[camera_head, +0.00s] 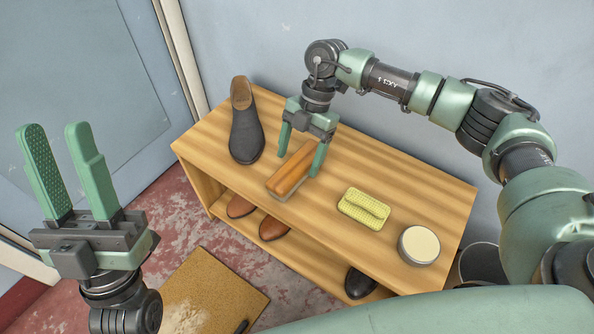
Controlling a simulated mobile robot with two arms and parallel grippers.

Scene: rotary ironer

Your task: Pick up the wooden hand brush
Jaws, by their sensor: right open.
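The wooden hand brush (292,172) lies on the wooden bench top, near its front edge, with its brown handle up and pale bristles below. My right gripper (300,160) points down over the brush, its green fingers on either side of the handle's far part. It is open; I cannot tell whether a finger touches the wood. My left gripper (55,172) is raised at the far left with its fingers pointing up, wide apart and empty, well away from the bench.
The bench (390,185) also holds a dark shoe (246,130), a yellow sponge (363,208) and a round tin (418,246). Brown shoes (273,228) and a dark shoe (360,283) sit on the shelf below. A mat (205,290) lies on the floor. A bucket (482,265) stands at right.

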